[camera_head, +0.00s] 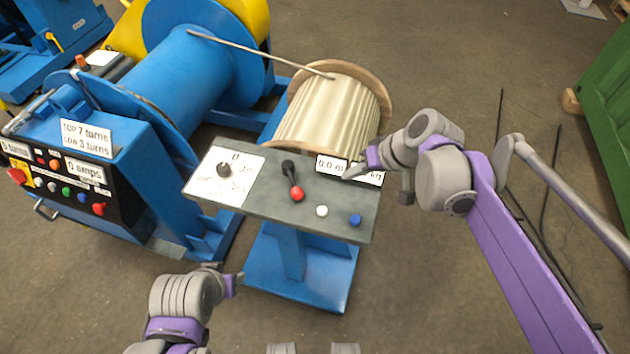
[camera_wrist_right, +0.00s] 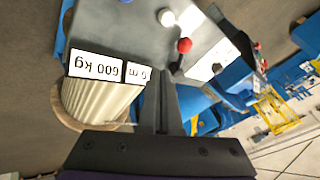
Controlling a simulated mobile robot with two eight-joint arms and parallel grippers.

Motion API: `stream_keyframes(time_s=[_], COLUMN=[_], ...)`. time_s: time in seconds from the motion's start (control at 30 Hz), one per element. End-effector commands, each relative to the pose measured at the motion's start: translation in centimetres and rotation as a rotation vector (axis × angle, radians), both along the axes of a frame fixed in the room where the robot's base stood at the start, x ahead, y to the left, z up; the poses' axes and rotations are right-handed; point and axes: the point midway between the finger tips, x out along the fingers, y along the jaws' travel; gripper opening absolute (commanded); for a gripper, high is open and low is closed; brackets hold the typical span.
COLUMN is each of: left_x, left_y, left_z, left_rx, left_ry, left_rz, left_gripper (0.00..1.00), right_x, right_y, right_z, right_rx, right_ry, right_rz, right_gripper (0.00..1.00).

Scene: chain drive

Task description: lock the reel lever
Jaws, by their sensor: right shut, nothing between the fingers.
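The reel lever (camera_head: 290,176) is a black lever with a red knob, on the grey top of the control stand (camera_head: 255,200). Its knob points toward the stand's front edge. The red knob also shows in the right wrist view (camera_wrist_right: 184,45). The wooden reel (camera_head: 332,110), wound with cream rope, sits behind the stand. My right gripper (camera_head: 350,173) is shut and empty, over the stand's right side by the display labels, to the right of the lever and apart from it. My left gripper (camera_head: 238,280) is low, in front of the stand; its finger opening is unclear.
A rope runs from drum to reel. A green container (camera_head: 605,85) is far right.

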Motion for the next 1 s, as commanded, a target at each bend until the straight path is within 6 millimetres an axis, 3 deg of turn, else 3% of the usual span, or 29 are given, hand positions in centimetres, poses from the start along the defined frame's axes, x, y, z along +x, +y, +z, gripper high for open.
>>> stream_keyframes(time_s=[0.37,0.8,1.0], left_x=[0.0,-0.2,-0.1], left_y=[0.0,0.0,0.0], left_z=[-0.2,-1.3,-1.2], left_rx=[0.0,0.0,0.0], left_ry=[0.001,0.004,0.004], left_rz=[0.0,0.0,0.0], left_gripper=[0.5,0.5,0.5], right_x=[0.4,3.1,2.7], right_y=[0.6,4.8,7.6], right_z=[-1.2,-8.6,-8.9], right_rx=[-0.001,0.0,-0.001], right_ry=[0.001,0.001,0.0], right_rz=[-0.001,0.0,0.001], right_gripper=[0.0,0.0,0.0])
